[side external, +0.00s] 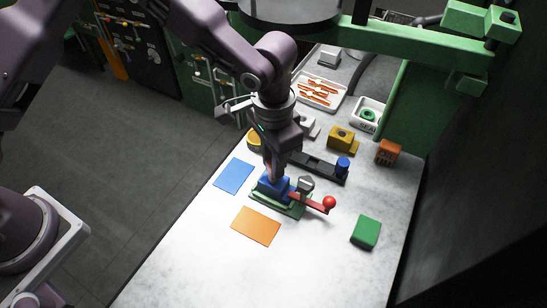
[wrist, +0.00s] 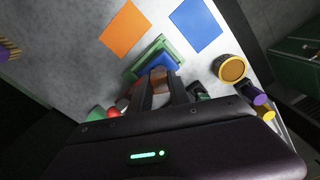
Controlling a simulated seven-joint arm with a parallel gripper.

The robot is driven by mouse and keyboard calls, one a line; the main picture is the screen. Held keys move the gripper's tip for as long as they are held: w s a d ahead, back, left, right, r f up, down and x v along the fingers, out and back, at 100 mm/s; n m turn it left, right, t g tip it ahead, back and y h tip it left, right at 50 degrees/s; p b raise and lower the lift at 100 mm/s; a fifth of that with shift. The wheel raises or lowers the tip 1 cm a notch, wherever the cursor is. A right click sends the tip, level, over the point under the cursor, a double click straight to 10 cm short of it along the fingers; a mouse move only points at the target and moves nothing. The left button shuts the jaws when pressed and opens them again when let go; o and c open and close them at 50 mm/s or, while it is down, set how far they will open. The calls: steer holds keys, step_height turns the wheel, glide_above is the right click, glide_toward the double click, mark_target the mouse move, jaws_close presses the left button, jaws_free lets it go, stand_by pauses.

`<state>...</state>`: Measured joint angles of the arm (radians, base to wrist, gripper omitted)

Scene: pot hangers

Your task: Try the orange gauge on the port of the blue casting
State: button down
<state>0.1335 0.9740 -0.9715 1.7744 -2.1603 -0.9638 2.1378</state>
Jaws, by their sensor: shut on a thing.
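The blue casting (side external: 271,187) sits in a green clamp fixture (side external: 293,211) with a red-knobbed lever (side external: 329,204); the casting also shows in the wrist view (wrist: 158,61). My gripper (side external: 270,174) points down right over the casting, with its fingers close to the casting's top. It is shut on the orange gauge (wrist: 160,80), of which only a small brownish-orange part shows between the fingers. The fingers hide the port, so I cannot tell whether the gauge's tip is in it or just above it.
Behind the fixture lies a black rack (side external: 318,167) with a blue gauge (side external: 343,164). A yellow casting (side external: 341,138), orange block (side external: 388,152) and green block (side external: 366,232) stand around. Blue (side external: 234,176) and orange (side external: 256,226) mats lie flat at the left. The front table is clear.

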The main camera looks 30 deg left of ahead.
steer(key=shift+f, duration=1)
stand_by(0.3)
steer(key=shift+r, duration=0.1)
stand_by(1.0)
steer(key=shift+r, duration=3.45)
steer(key=shift+f, duration=0.1)
